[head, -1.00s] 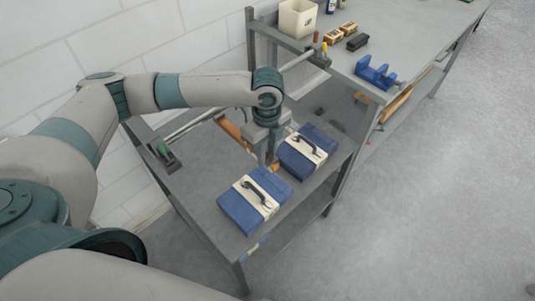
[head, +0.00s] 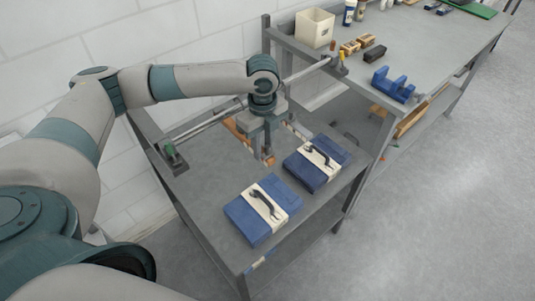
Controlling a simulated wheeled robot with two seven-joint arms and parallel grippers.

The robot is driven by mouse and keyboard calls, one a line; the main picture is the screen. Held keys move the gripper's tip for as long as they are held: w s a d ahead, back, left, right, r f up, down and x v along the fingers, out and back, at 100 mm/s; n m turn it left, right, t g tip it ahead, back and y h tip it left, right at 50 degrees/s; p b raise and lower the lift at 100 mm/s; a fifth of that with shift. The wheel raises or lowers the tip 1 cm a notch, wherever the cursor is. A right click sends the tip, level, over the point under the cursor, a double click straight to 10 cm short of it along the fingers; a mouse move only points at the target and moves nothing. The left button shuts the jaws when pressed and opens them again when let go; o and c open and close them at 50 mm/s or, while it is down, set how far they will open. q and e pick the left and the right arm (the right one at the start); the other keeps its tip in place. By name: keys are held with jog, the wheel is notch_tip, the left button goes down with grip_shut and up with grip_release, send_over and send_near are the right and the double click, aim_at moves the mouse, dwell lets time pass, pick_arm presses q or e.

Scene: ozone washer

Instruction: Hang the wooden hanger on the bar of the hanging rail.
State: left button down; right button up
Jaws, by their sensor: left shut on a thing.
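The hanging rail's bar (head: 208,124) runs slanting along the wall side of the low grey table, from a bracket with a green part (head: 172,155) up to the right-hand bench. My left gripper (head: 265,153) points down in front of the bar. It is shut on the wooden hanger (head: 237,131), whose brown arm shows left of the fingers. The gripper covers the hanger's middle, and its hook cannot be made out. I cannot tell whether the hanger touches the bar. My right gripper is not in view.
Two blue cases with black handles, the front one (head: 248,222) and the rear one (head: 308,172), lie on the grey table (head: 200,195) near the gripper. The right-hand bench holds a white bin (head: 314,27), wooden blocks (head: 350,47) and a blue holder (head: 392,86).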

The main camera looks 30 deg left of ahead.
pick_arm(q)
jog(key=shift+w+a+f+b, duration=0.1)
jog(key=shift+w+a+b, duration=0.05)
jog(key=shift+a+b, duration=0.15)
jog(key=shift+w+a+f+b, duration=0.1)
jog(key=shift+a+b, duration=0.1)
jog(key=shift+a, duration=0.15)
jog(key=shift+f, duration=1.25)
jog(key=c, duration=1.4)
grip_release()
jog(key=shift+r, duration=0.15)
